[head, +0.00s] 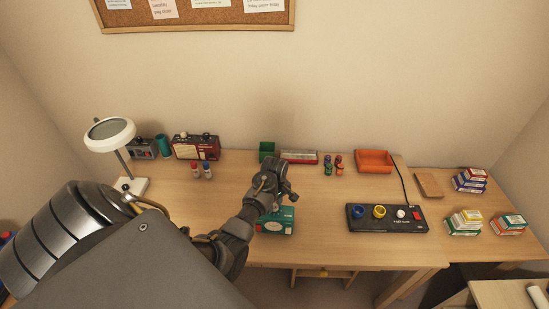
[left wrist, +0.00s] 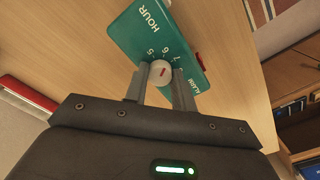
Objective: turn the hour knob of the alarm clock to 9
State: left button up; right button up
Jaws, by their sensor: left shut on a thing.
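The alarm clock is a teal-green box (head: 272,226) near the front edge of the desk. In the left wrist view the clock (left wrist: 140,30) shows the word HOUR, the numbers 5, 6 and 7, and part of an ALARM label. Its hour knob (left wrist: 161,72) is white with a short red mark, which lies roughly towards the 6; the exact reading is unclear. My left gripper (left wrist: 160,88) is shut on the knob, one finger on each side. In the head view my left gripper (head: 272,196) hides part of the clock. The number 9 is not visible.
A green cup (head: 266,150) and a red-and-white box (head: 299,157) stand behind my gripper. A magnifier lamp (head: 110,133) stands at left. Desk left of the clock is partly clear.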

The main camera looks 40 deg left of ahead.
pick_arm(q)
jog(key=m, duration=1)
jog(key=shift+m, duration=0.4)
jog(key=m, duration=1.1)
jog(key=shift+m, duration=0.3)
jog(key=o, duration=1)
jog(key=shift+r, duration=0.1)
